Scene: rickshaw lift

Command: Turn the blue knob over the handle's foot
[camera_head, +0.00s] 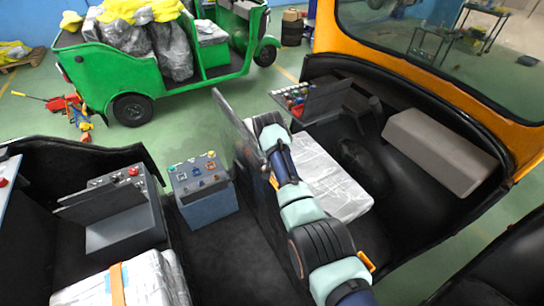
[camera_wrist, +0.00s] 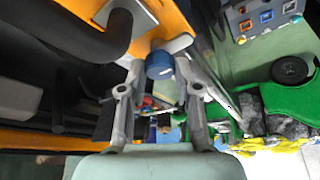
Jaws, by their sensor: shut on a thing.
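The blue knob (camera_wrist: 159,65) shows in the wrist view, just in front of an orange panel (camera_wrist: 178,27), with a pale mark on its right side. My gripper (camera_wrist: 160,77) has one finger on each side of the knob and is closed on it. In the head view my arm reaches up and left to an upright grey panel (camera_head: 233,125). The knob and my fingertips cannot be made out there.
A control box (camera_head: 200,178) with coloured buttons stands left of my arm. Another box (camera_head: 122,205) is farther left, and a third (camera_head: 310,100) with coloured knobs is at the upper right. A wrapped silver seat (camera_head: 320,175) lies beside my arm. A green rickshaw (camera_head: 85,75) stands behind.

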